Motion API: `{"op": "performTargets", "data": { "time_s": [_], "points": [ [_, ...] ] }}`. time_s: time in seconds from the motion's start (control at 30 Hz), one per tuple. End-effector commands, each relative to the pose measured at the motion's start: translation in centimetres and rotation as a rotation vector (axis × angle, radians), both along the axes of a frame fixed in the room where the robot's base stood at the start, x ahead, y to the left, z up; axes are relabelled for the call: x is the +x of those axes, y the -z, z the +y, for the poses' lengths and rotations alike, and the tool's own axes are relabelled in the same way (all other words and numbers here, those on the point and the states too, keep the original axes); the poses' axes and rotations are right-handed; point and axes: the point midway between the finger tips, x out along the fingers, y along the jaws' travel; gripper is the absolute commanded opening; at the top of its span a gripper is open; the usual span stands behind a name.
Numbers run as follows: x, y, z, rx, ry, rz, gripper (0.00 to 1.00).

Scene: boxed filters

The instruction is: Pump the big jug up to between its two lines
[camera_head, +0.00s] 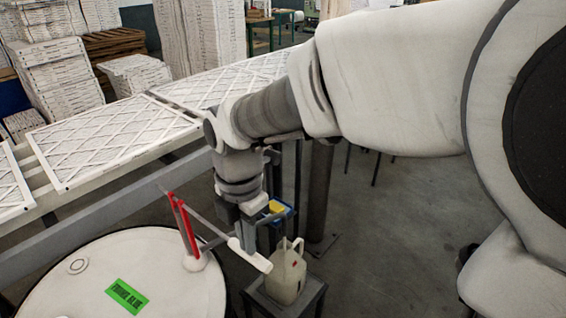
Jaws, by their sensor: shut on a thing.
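My gripper (249,236) points down at the centre of the view, shut on the pale grip of the pump handle (258,260). The handle's thin grey lever slopes down to the right from the red pump (184,230). The pump stands on the white drum top (160,280), which carries a green label (126,295). The big jug (285,276) is cream and translucent, upright, just right of the handle grip. A small red mark shows on its side. Its two lines and the liquid level cannot be made out. The handle and gripper partly overlap the view towards it.
The jug stands on a dark low stand (308,300). A blue bin with something yellow (277,207) sits behind my gripper. A conveyor with framed filters (112,138) runs behind the drum. Stacked white filters (55,80) stand at the back left. Grey floor is open at right.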

Motion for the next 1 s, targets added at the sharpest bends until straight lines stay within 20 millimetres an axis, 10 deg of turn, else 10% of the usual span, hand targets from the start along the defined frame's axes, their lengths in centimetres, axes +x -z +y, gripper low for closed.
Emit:
{"op": "performTargets", "data": {
  "time_s": [1.0],
  "points": [
    [-0.1, 2.4, -0.2, -0.001, 0.0, 0.001, 0.0]
  ]
}}
